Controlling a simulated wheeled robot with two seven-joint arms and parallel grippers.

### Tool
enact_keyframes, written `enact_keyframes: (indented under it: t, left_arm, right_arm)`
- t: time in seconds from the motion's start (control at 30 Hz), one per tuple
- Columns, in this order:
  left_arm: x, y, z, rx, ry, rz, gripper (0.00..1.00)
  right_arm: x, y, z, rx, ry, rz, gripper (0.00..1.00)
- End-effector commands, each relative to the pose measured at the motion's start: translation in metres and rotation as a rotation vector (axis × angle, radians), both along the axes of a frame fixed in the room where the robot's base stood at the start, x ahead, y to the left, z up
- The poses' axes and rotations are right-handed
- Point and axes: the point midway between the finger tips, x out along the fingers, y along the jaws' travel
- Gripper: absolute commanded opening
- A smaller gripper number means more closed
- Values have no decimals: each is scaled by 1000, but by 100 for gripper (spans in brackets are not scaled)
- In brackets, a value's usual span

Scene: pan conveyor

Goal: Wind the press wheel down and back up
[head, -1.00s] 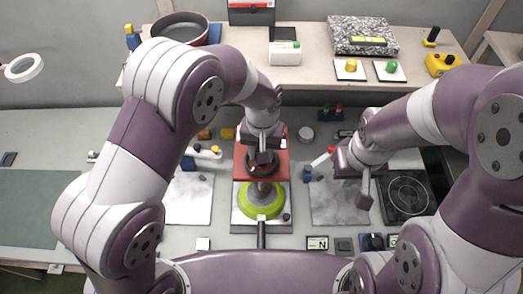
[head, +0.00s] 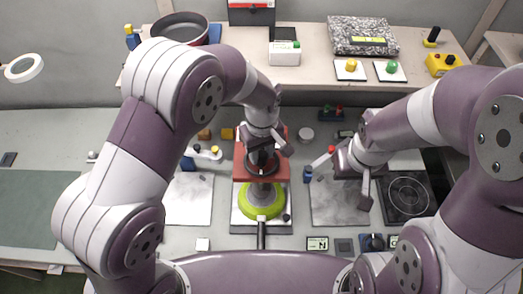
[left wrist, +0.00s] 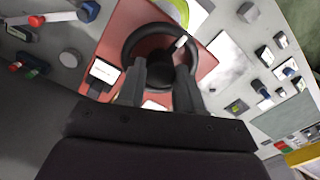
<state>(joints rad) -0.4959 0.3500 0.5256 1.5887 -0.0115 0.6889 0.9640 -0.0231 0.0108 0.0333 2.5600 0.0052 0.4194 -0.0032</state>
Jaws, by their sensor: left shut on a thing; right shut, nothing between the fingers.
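The black press wheel (left wrist: 129,48) sits on top of the red press head (left wrist: 215,66) in the left wrist view. In the head view the red press head (head: 281,170) stands over a yellow-green round plate (head: 262,206) on the press base. My left gripper (head: 263,158) is above the wheel with its fingers pointing down. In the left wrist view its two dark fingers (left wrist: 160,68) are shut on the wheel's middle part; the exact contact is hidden. My right gripper (head: 367,200) is shut and empty, over the grey slab right of the press.
A grey slab (head: 335,213) lies right of the press and a pale slab (head: 186,205) left of it. A black hob plate (head: 407,197) is further right. A rear shelf (head: 305,72) holds a pan (head: 181,27) and several boxes and buttons.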

Motion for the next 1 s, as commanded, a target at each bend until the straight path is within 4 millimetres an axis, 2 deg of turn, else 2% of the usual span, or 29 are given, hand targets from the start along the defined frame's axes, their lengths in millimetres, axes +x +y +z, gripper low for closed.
enact_keyframes:
  t: [0.47, 0.5, 0.57, 0.87, 1.0]
  left_arm:
    - [1, 0, 1, 0, -4, 12, 5]
    - [1, 0, 1, 0, -4, 12, 45]
    - [1, 0, 1, 0, -4, 12, 61]
    - [1, 0, 2, -1, -3, 12, 61]
    - [2, -1, 21, -3, -7, 11, 61]
  right_arm:
    - [0, 0, 0, 0, 0, 0, 0]
    - [0, 0, 0, 0, 0, 0, 0]
    - [0, 0, 0, 0, 0, 0, 0]
    - [0, 0, -1, 0, 0, 0, 0]
    - [0, 0, -11, 0, 0, 0, 0]
